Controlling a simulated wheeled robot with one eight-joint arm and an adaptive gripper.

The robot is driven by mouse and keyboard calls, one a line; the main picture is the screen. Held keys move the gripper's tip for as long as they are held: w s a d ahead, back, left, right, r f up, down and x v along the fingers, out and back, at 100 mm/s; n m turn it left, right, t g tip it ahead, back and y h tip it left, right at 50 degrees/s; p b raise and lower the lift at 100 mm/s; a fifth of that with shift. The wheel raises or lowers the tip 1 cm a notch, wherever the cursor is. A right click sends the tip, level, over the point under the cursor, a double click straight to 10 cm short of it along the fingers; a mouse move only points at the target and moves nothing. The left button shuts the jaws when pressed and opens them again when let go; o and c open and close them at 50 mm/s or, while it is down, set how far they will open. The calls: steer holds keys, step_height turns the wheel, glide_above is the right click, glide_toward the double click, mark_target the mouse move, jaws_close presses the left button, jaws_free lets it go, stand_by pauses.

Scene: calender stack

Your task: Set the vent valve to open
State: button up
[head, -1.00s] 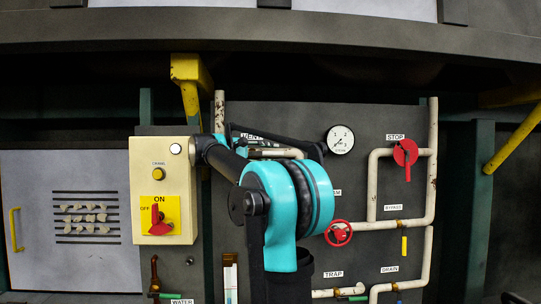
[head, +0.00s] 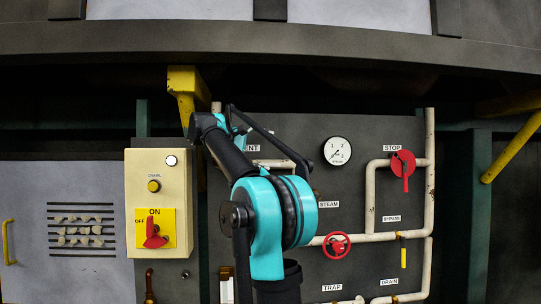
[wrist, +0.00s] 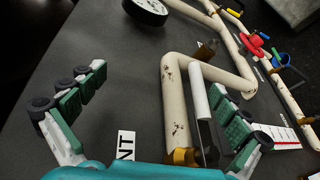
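In the wrist view, the vent valve's brass body (wrist: 182,157) sits at the lower end of a chipped cream pipe (wrist: 174,100). A pale sleeved lever (wrist: 200,92) runs beside the pipe, near my right finger. My gripper (wrist: 157,80) is open, its green-padded fingers wide apart with the pipe and lever between them; I see no clear contact. Part of the VENT label (wrist: 125,146) shows near the left finger. In the head view, the VENT label (head: 252,148) and vent pipe (head: 272,163) are partly covered by my arm, which hides the valve and most of my gripper.
A control box (head: 160,200) with a red switch stands left of my arm. Right are a gauge (head: 337,151), a red handwheel (head: 337,244), the red STOP lever (head: 404,168) and a yellow drain lever (head: 403,258). A dark beam (head: 400,70) crosses above; a yellow bracket (head: 183,90) hangs nearby.

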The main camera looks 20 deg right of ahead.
steer(key=r, duration=0.1)
steer(key=r+h, duration=0.1)
steer(key=r, duration=0.1)
steer(key=r+h, duration=0.1)
steer(key=r, duration=0.1)
steer(key=shift+w+a+t, duration=0.1)
steer(key=shift+w+t, duration=0.15)
steer(key=shift+t, duration=0.05)
steer(key=shift+y, duration=0.9)
steer(key=f, duration=0.4)
steer(key=shift+s+a+f, duration=0.15)
steer(key=shift+s+a, duration=0.1)
steer(key=shift+a, duration=0.15)
steer(key=shift+c, duration=0.4)
steer(key=shift+o, duration=0.2)
steer(key=shift+s+a, duration=0.1)
steer(key=shift+a, duration=0.4)
steer(key=shift+c, duration=1.2)
steer(key=shift+a, duration=0.45)
steer(key=c, duration=0.7)
steer(key=shift+f+v, duration=0.3)
steer(key=shift+v, duration=1.65)
steer(key=shift+f+v, duration=0.3)
steer(key=shift+v, duration=1.65)
steer(key=shift+f+v, duration=0.3)
steer(key=shift+v, duration=1.6)
steer(key=shift+a, duration=0.2)
